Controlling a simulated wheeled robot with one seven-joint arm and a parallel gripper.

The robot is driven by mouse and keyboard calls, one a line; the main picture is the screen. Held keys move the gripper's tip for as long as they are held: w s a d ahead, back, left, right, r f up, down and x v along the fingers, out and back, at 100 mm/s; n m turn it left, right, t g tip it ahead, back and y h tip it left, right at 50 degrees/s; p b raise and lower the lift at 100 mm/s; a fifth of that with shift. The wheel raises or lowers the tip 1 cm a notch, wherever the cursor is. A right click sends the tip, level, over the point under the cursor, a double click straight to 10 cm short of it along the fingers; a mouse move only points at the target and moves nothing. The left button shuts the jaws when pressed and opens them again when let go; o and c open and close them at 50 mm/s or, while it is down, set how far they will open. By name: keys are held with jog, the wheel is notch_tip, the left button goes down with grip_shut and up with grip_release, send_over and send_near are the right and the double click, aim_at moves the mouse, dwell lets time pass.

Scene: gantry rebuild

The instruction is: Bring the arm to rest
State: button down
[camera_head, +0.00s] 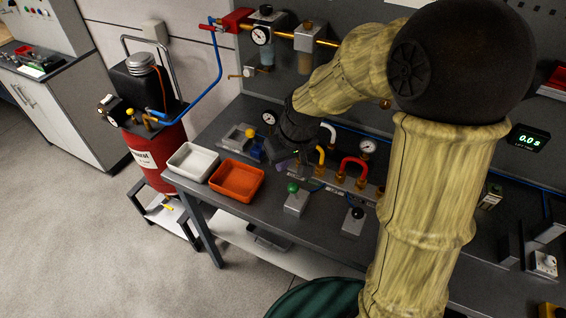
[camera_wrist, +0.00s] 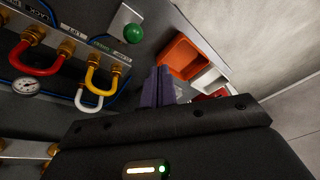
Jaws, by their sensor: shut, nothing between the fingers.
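My arm, wrapped in a pale yellow cover with a dark elbow, reaches in the head view from the lower right up and over to the left. My gripper (camera_head: 280,161) hangs above the grey workbench (camera_head: 222,133), near the pipe fittings. In the wrist view my gripper (camera_wrist: 158,72) shows its two dark fingers close together, with nothing visible between them. Beyond the fingertips lie the orange tray (camera_wrist: 184,57) and part of the white tray (camera_wrist: 209,79). The arm's own links hide part of the bench and back panel.
A green-knobbed block (camera_head: 295,202) and a black-knobbed block (camera_head: 353,222) stand near the bench front. Red pipe (camera_head: 350,163), yellow pipe and gauge (camera_head: 367,147) stand close to the gripper. A red tank (camera_head: 158,152) stands left. Floor at lower left is clear.

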dwell(0.3)
jog(key=s+d+f+m+h, duration=0.1)
jog(key=s+d+m, duration=0.3)
jog(key=s+d, duration=0.6)
jog(key=shift+s+d+f+m+h, duration=0.25)
jog(key=shift+s+d+m+h, duration=0.1)
jog(key=shift+d+h, duration=0.25)
